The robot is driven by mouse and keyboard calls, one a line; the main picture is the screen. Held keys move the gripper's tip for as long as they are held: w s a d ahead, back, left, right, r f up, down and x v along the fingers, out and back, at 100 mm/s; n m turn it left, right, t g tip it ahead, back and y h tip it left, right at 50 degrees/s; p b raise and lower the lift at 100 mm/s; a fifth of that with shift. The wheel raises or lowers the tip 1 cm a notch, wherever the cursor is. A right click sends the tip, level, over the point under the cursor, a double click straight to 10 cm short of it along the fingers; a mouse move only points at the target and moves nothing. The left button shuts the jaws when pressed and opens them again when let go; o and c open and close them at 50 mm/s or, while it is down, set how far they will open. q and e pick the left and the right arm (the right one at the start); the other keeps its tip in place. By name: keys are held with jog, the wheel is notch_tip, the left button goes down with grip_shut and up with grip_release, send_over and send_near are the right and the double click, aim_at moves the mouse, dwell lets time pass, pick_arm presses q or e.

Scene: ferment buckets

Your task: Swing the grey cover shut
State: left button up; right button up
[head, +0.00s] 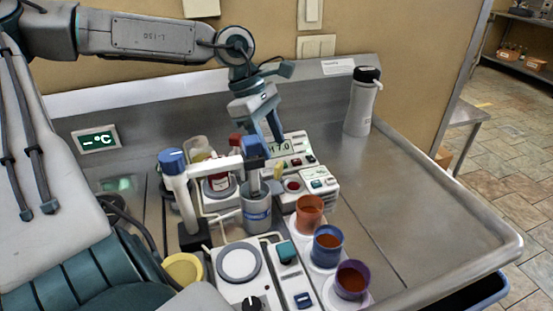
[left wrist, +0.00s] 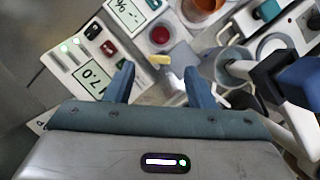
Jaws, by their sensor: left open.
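My left gripper (head: 270,132) points down over the instruments at the back of the bench. It is open, and its two blue fingers show apart in the left wrist view (left wrist: 159,72). A small yellow piece (left wrist: 160,60) appears between the fingertips in that view, with no clear contact; it also shows in the head view (head: 278,171). Beside it is a round red button (left wrist: 160,36) in a pale housing, also in the head view (head: 292,185). I cannot tell for sure which part is the grey cover or how far it stands open. My right gripper is out of view.
A white stand with a blue knob (head: 172,157) reaches over a grey beaker (head: 257,212), close to my gripper. Orange (head: 309,204), blue (head: 327,236) and purple (head: 352,270) buckets stand in front. A grey bottle (head: 361,108) stands behind. The bench's right side is clear.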

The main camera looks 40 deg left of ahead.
aim_at(279, 164)
pick_arm(q)
jog(key=shift+x, duration=3.15)
jog(key=shift+a+f, duration=0.1)
jog(key=shift+a, duration=0.1)
grip_shut()
